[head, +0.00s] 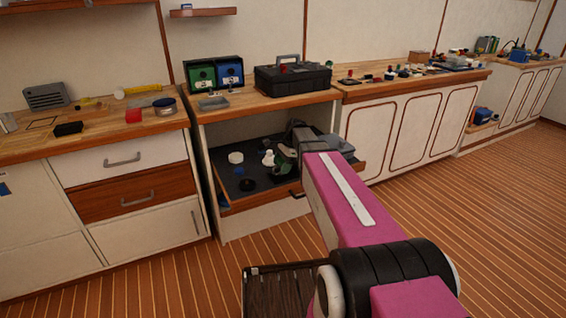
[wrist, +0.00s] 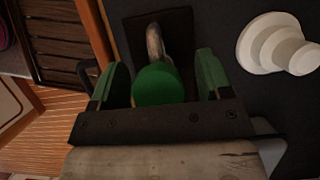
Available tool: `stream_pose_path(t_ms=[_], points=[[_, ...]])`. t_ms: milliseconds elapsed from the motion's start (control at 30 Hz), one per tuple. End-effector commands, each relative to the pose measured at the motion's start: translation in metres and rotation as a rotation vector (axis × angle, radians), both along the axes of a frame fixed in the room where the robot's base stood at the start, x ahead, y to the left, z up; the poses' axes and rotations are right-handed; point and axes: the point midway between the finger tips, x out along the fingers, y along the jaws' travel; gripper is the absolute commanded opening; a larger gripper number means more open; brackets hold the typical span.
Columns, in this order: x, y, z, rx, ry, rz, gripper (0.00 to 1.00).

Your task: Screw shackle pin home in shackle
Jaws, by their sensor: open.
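My gripper (wrist: 162,65) is open in the wrist view, with one green finger on each side of a round green pin head (wrist: 157,86). Dark gaps show between the head and both fingers. Behind the head, a curved grey metal piece, the shackle (wrist: 155,42), stands on a dark square block (wrist: 180,24). The head hides most of the shackle and the pin's shank, so I cannot tell how deep the pin sits. In the head view my gripper (head: 284,166) is low over the pull-out tray, and my arm hides the shackle.
A white stepped piece (wrist: 272,42) stands close right of my gripper in the wrist view. The dark pull-out tray (head: 228,186) also holds a white disc (head: 236,157) and a black round piece (head: 247,185). The worktop (head: 262,100) overhangs the tray.

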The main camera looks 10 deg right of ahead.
Motion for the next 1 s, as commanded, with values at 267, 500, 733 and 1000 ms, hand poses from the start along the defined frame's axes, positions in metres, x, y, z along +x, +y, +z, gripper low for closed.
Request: stream_pose_path(t_ms=[267, 500, 733, 1000], points=[[0.0000, 0.0000, 0.0003, 0.000, 0.000, 0.000, 0.39], [-0.0006, 0.0000, 0.0004, 0.000, 0.001, -0.017, 0.18], [-0.0025, 0.0002, 0.0007, 0.000, -0.001, -0.259, 0.18], [0.0002, 0.0001, 0.0006, 0.001, -0.001, -0.405, 0.18]])
